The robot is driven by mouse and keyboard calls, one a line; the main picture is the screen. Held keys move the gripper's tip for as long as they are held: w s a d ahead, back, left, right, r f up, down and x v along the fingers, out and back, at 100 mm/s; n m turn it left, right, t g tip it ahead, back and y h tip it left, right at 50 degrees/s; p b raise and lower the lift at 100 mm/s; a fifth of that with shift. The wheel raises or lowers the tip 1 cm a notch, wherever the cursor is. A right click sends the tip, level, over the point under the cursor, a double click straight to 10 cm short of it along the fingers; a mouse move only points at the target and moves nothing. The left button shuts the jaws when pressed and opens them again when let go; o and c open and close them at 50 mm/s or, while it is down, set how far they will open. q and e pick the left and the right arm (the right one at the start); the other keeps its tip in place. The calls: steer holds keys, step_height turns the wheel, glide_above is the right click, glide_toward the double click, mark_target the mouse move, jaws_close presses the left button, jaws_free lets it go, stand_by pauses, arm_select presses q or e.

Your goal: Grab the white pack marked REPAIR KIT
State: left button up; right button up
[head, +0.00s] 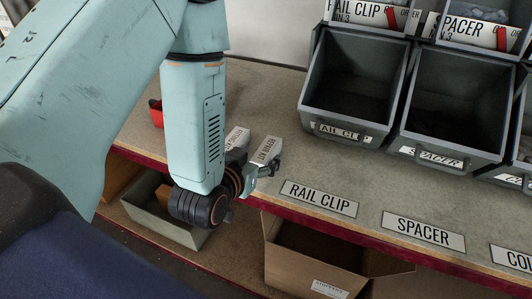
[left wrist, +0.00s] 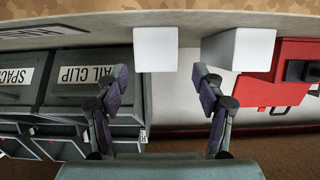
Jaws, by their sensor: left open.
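Two small white packs stand side by side on the bench, the right one (head: 265,150) close to my left gripper (head: 264,170) and the left one (head: 237,137) partly behind my arm. Their dark print is too small to read surely, so I cannot tell which says REPAIR KIT. In the left wrist view my gripper (left wrist: 160,82) is open and empty. One white pack (left wrist: 156,48) shows ahead between the fingertips, apart from them. The other white pack (left wrist: 238,52) is to the right, beyond the right finger. My right gripper is not in view.
A red case (left wrist: 285,78) stands beside the packs. Grey bins marked RAIL CLIP (head: 352,85) and SPACER (head: 450,105) stand at the back right. An open cardboard box (head: 385,282) sits below the bench's red front edge.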

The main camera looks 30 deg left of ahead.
mark_target(265, 151)
arm_select(q)
steer(key=x, duration=0.4)
steer(key=shift+w+d+b, duration=0.25)
steer(key=shift+d+b, duration=0.1)
steer(key=shift+b, duration=0.05)
steer(key=shift+w+a+f, duration=0.1)
steer(key=shift+w+a, duration=0.1)
steer(key=shift+a, duration=0.1)
steer(key=shift+d, duration=0.2)
steer(key=c, duration=0.3)
steer(key=shift+a, duration=0.2)
steer(key=c, duration=0.5)
steer(key=shift+d, duration=0.15)
steer(key=c, duration=0.4)
steer(key=shift+c, duration=0.6)
